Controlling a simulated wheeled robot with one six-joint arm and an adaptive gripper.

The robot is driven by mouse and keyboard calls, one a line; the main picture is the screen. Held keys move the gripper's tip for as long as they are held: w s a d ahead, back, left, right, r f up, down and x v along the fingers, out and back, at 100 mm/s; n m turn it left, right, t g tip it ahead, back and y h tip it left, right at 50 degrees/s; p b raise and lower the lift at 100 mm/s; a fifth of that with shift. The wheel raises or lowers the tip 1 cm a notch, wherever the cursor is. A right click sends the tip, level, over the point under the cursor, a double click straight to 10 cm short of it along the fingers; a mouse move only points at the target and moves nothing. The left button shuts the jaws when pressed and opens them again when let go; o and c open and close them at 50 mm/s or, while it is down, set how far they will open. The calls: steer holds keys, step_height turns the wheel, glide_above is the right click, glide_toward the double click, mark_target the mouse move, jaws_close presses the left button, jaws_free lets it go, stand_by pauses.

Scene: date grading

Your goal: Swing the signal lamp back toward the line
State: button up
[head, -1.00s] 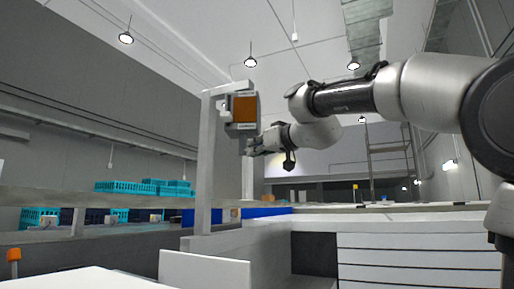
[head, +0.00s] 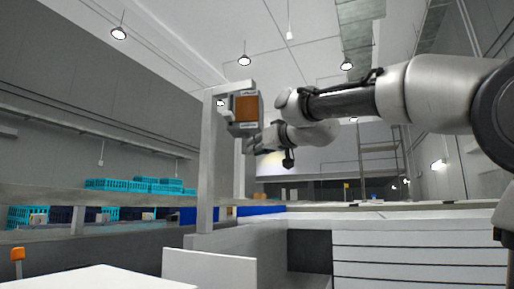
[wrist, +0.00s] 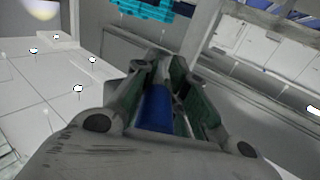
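The signal lamp (head: 247,109) is a grey box with a dull orange-brown face. It hangs from the short top arm of a pale post (head: 207,160), left of centre in the head view. My gripper (head: 257,144) is at the lamp's lower right corner, very close to it; I cannot tell whether they touch. In the wrist view, my gripper's fingers (wrist: 166,62) lean toward each other at the tips, with something blue (wrist: 157,108) showing between them. I cannot tell whether the blue thing is held or lies behind. The lamp is not recognisable in the wrist view.
A grey rail (head: 120,200) runs left of the post, with teal crates (head: 135,185) behind it. A white panel (head: 208,268) and a white-topped counter (head: 400,225) stand below. An orange-topped stub (head: 17,254) is at lower left. Open air surrounds the lamp's left side.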

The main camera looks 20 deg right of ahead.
steer(key=shift+o, duration=0.3)
steer(key=shift+r, duration=0.2)
steer(key=shift+s+d, duration=0.15)
steer(key=shift+s, duration=0.1)
steer(key=v, duration=1.1)
steer(key=shift+s, duration=0.2)
steer(key=shift+d, duration=0.1)
